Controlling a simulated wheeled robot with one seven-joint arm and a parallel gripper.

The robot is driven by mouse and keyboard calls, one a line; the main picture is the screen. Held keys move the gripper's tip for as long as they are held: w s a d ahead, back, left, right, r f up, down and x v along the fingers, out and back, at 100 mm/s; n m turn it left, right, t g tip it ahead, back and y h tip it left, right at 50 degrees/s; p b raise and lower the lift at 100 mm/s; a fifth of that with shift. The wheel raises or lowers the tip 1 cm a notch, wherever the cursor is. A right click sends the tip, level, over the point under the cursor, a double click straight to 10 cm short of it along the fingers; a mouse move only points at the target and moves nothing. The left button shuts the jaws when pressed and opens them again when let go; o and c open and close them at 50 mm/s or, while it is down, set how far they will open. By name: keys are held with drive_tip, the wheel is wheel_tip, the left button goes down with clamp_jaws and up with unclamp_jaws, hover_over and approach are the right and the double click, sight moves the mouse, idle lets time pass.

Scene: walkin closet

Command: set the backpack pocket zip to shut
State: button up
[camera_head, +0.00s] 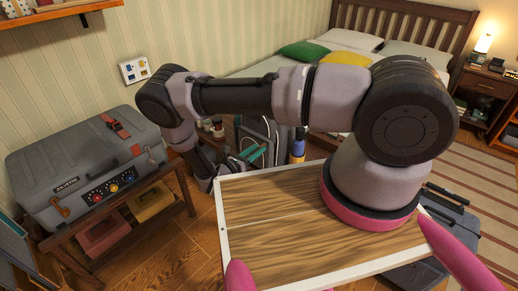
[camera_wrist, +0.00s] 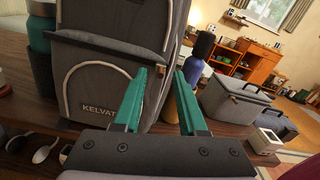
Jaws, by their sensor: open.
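The grey backpack (camera_wrist: 100,100) stands upright in the wrist view, with a front pocket (camera_wrist: 88,85) marked KELVAT. A pale arched line (camera_wrist: 80,65) edges the pocket; I cannot make out a zip pull or whether the zip is shut. In the head view the backpack (camera_head: 262,138) stands beyond my arm, partly hidden. My gripper (camera_wrist: 160,74) has two green fingers, apart and with nothing between them. They are in front of the backpack's right side, and the left finger covers part of the pocket's right side. In the head view the gripper (camera_head: 250,156) shows beside the backpack.
A teal bottle (camera_wrist: 41,35) stands left of the backpack, and a blue bottle (camera_wrist: 198,60) right of it. A grey case (camera_head: 85,165) sits on a wooden stand at left.

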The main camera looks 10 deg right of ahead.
drive_tip(key=shift+x, duration=0.85)
clamp_jaws()
idle(0.8)
